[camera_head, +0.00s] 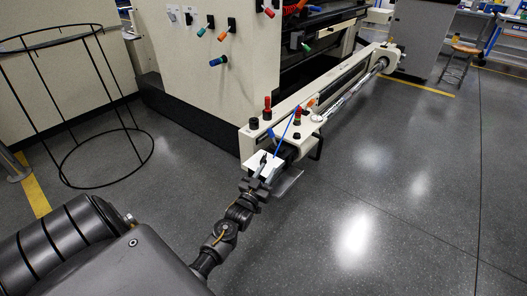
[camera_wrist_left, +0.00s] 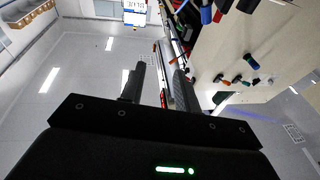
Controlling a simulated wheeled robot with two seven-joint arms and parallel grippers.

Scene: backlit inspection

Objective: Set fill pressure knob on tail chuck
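The tail chuck end of the long cream rail (camera_head: 282,122) carries several small controls in the head view. They include a red knob (camera_head: 267,108) and a black knob (camera_head: 253,123) on the left, another red knob (camera_head: 297,116) and an orange part (camera_head: 312,103) farther right. No label is readable, so I cannot tell which is the fill pressure knob. My left gripper (camera_head: 266,168) is just in front of this end, close to a white plate (camera_head: 263,162). In the left wrist view the fingers (camera_wrist_left: 160,83) stand apart with nothing between them. My right gripper is out of view.
A cream machine cabinet (camera_head: 195,60) with coloured handles stands behind on the left. A black wire frame (camera_head: 75,110) stands on the floor at the left. A stool (camera_head: 458,62) is at the back right. The floor right of the rail is clear.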

